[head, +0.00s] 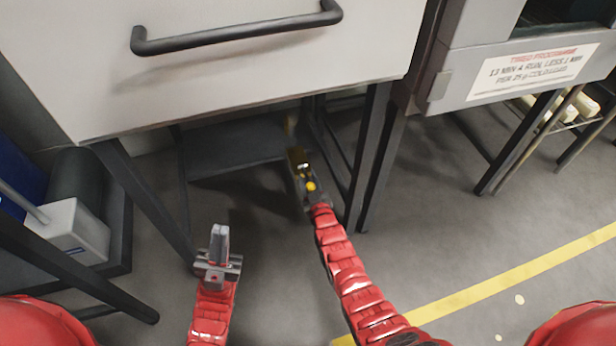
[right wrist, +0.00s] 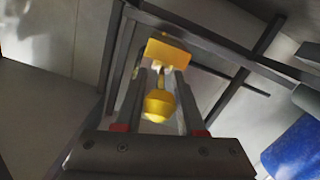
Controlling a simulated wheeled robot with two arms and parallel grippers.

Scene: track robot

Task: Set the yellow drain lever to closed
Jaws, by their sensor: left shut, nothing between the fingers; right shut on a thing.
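In the head view the knob shows as a small yellow spot (head: 311,186) under the grey cabinet. My right gripper (head: 303,172) is shut on the lever, with one finger on each side of the knob and rod. My left gripper (head: 220,240) is shut and empty, low in front of the cabinet's left leg, apart from the lever. The lever's set position cannot be told.
The grey cabinet (head: 230,75) with a black bar handle (head: 235,30) overhangs the lever. Its dark legs (head: 368,150) stand close to my right arm. A white box (head: 75,230) is at left.

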